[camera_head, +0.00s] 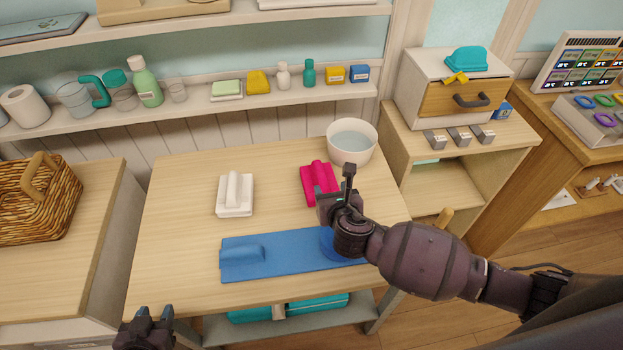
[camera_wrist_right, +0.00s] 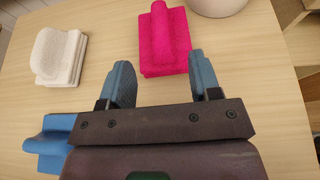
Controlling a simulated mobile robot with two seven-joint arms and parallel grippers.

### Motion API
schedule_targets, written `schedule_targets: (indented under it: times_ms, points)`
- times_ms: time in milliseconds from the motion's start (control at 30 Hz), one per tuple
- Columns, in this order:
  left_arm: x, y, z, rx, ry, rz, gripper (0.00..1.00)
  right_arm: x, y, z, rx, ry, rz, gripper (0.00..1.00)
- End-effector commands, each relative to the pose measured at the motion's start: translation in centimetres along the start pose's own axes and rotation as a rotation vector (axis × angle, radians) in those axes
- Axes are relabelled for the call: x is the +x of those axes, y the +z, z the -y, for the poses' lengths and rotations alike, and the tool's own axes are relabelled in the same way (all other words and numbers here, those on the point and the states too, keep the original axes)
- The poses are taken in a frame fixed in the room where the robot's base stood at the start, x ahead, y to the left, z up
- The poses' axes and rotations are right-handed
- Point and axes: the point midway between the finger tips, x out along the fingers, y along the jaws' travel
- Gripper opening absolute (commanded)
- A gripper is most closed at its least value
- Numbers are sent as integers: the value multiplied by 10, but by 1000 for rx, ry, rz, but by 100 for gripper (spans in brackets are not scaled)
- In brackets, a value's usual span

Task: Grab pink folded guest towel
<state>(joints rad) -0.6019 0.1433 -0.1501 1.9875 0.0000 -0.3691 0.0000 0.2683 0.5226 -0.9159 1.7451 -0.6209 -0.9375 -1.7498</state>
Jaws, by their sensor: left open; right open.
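The pink folded guest towel (camera_head: 318,181) lies on the wooden table, with a rolled ridge on its top. It also shows in the right wrist view (camera_wrist_right: 164,42), beyond my fingertips. My right gripper (camera_head: 338,186) is over the table at the near right side of the towel and partly covers it in the head view. In the wrist view the right gripper (camera_wrist_right: 160,75) is open and empty, its two fingers apart and pointing toward the towel. My left gripper (camera_head: 147,318) is open at the lower left, near the table's front edge, far from the towel.
A white folded towel (camera_head: 235,198) lies left of the pink one. A blue mat-like cloth (camera_head: 280,256) lies in front, partly under my right arm in view. A white bowl (camera_head: 352,146) stands just behind the pink towel. The table's left part is clear.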

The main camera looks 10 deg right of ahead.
Motion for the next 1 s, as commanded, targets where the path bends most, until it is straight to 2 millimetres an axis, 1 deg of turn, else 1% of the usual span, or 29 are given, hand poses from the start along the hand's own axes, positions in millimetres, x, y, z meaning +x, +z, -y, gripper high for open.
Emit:
schedule_targets:
  times_ms: [67,300,400,667,900,1000]
  points:
    - [0,2,0,-2,0,0,43,6,-2,0,-14,3,-1,57]
    - [2,4,-1,-1,0,-2,43,39,-3,-1,-14,4,-1,57]
    - [3,4,-1,-1,0,-2,43,48,-3,-1,-12,4,-2,57]
    - [4,5,-1,-1,0,-2,43,63,-3,-1,-10,4,-2,57]
    - [6,10,-2,-1,0,0,43,93,-4,-2,-10,4,-1,57]
    - [7,12,-2,-1,0,0,43,101,-4,-1,-10,3,-2,57]
